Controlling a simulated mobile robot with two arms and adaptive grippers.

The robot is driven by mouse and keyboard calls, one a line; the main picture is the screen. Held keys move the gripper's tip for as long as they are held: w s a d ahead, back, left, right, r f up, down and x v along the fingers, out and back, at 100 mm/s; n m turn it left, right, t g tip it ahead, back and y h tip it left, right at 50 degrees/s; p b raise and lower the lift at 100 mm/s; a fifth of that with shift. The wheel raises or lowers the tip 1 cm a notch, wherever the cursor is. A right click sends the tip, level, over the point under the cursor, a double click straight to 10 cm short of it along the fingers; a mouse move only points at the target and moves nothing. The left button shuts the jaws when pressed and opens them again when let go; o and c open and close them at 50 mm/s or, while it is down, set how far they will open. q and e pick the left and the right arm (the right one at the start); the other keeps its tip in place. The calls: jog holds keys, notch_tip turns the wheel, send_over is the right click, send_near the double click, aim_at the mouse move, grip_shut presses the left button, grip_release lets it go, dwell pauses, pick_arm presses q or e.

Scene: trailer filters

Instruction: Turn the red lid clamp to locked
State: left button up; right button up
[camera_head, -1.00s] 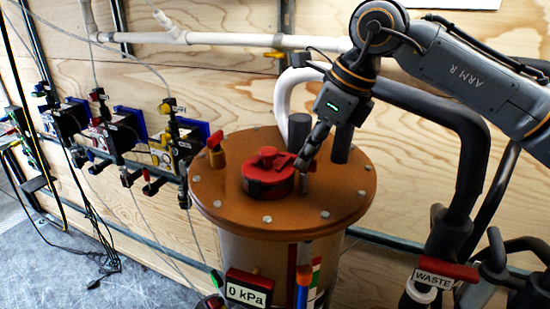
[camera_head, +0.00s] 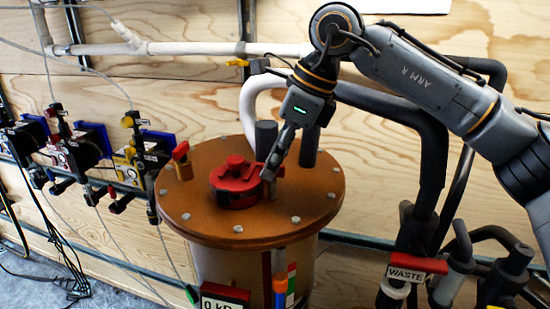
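The red lid clamp (camera_head: 236,190) is a round red piece with a raised knob, on the brown lid (camera_head: 290,222) of a tall tank. A small red tab sticks out from its right side. My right gripper (camera_head: 270,174) points down at that tab, at the clamp's right edge, and appears to touch it. Its fingers look close together and are seen edge-on, so whether they hold the tab cannot be made out. My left gripper is not in view.
A small red-handled valve (camera_head: 181,152) stands on the lid's left, and dark pipe stubs (camera_head: 310,147) rise behind. Valves with blue parts line the wall at left. A red-handled WASTE valve (camera_head: 417,264) and thick dark pipes are at right. A gauge box (camera_head: 226,296) is in front.

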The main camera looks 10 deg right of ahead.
jog(key=v, duration=1.2)
